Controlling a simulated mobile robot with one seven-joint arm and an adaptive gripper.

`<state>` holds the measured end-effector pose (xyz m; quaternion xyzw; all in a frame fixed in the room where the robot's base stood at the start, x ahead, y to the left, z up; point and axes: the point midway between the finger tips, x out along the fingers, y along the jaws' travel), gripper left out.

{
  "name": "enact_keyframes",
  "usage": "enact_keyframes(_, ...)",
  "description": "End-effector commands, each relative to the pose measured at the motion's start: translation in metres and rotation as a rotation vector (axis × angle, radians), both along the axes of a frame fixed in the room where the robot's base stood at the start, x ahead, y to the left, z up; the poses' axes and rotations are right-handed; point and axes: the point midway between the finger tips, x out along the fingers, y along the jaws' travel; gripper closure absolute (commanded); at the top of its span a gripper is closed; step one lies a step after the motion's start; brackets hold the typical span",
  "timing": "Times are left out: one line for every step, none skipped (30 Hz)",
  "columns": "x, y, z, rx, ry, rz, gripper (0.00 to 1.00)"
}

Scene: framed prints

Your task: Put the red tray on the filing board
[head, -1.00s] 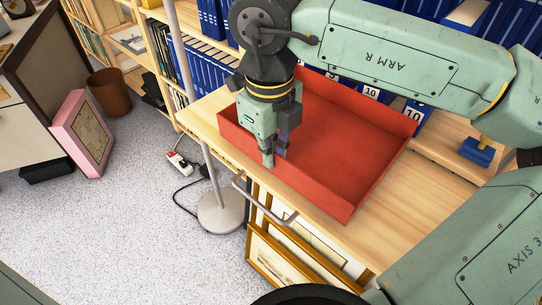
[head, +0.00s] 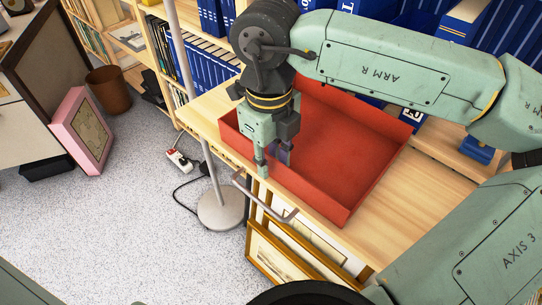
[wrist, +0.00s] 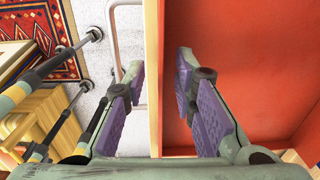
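The red tray (head: 345,150) is an open, shallow box on a light wooden surface (head: 395,222); my arm hides part of its far left side. My gripper (head: 272,165) points down at the tray's near left wall. In the wrist view, my gripper (wrist: 158,72) is open, with purple pads on both sides of the wall's rim. One finger is outside the tray and the other is over its inside; both look apart from the wall. The red tray (wrist: 245,65) fills the right half there. I cannot tell which surface is the filing board.
Blue binders (head: 208,65) line the shelves behind. A metal pole on a round base (head: 222,208) stands near the wooden edge, and a grey bar handle (head: 268,205) juts out there. Framed prints (head: 285,255) lean below; a pink frame (head: 85,130) stands on the floor.

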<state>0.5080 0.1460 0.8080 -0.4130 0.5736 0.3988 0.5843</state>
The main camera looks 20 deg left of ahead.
Motion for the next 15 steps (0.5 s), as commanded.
enact_keyframes(0.0,0.0,0.0,0.0,0.0,0.0,0.75)
enact_keyframes(0.0,0.0,0.0,0.0,0.0,0.0,0.75)
enact_keyframes(0.0,0.0,0.0,0.0,0.0,0.0,0.75)
enact_keyframes(0.0,0.0,0.001,0.0,0.0,0.0,0.75)
enact_keyframes(0.0,0.0,0.002,0.0,0.0,0.0,0.75)
enact_keyframes(0.0,0.0,0.004,0.0,0.0,0.0,0.75)
enact_keyframes(0.0,0.0,0.006,0.0,0.0,0.0,0.75)
enact_keyframes(0.0,0.0,0.007,0.001,-0.001,-0.001,0.75)
enact_keyframes(0.001,0.0,0.012,0.0,-0.003,-0.002,0.75)
enact_keyframes(0.001,0.0,0.017,0.0,-0.003,-0.001,0.75)
enact_keyframes(0.0,0.0,0.022,0.001,-0.003,-0.001,0.75)
enact_keyframes(0.0,0.001,0.031,0.001,-0.004,-0.002,0.75)
enact_keyframes(0.0,0.0,0.037,0.0,-0.003,-0.001,0.75)
enact_keyframes(0.0,0.001,0.044,0.001,-0.004,-0.002,0.75)
enact_keyframes(0.0,0.001,0.053,0.001,-0.003,-0.003,0.75)
